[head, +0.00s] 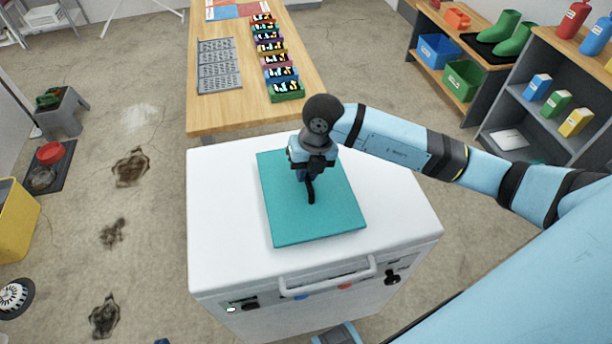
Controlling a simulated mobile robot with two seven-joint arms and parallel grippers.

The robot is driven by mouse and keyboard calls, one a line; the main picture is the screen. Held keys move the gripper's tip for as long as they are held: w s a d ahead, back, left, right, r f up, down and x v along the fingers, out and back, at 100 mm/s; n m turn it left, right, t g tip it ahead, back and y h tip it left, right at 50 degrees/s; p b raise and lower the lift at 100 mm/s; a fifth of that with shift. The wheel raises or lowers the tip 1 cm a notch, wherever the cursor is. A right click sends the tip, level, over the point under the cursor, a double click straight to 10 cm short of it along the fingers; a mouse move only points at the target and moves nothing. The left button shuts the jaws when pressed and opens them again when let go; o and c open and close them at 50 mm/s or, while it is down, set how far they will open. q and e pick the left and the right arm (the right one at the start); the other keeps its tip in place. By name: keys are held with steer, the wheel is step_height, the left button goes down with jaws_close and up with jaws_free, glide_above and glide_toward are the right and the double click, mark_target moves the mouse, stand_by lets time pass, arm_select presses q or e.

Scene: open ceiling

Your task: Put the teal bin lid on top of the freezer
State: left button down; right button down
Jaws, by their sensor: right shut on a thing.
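The teal bin lid (318,217) is a flat square panel. It lies flat on, or just above, the white top of the freezer (222,225); I cannot tell if there is a small gap. My right gripper (310,194) comes in from the right and points down over the middle of the lid. It is shut on the lid, seemingly at a dark handle in its centre. The gripper body partly hides that grip. The freezer has a front handle and small controls below it.
A wooden table (215,115) with a grey tray (219,66) and a row of colourful boxes (273,59) stands behind the freezer. Shelves (503,95) stand at the right. A yellow bin (15,222) and a grey stool (62,108) are at the left.

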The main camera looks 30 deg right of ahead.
mark_target(316, 181)
steer(key=shift+f, duration=1.05)
steer(key=c, duration=1.1)
jaws_free()
steer(key=shift+f, duration=0.1)
steer(key=shift+c, duration=0.2)
step_height(316, 181, up, 12)
steer(key=d, duration=0.2)
steer(key=shift+s+d, duration=0.15)
steer(key=shift+s, duration=0.15)
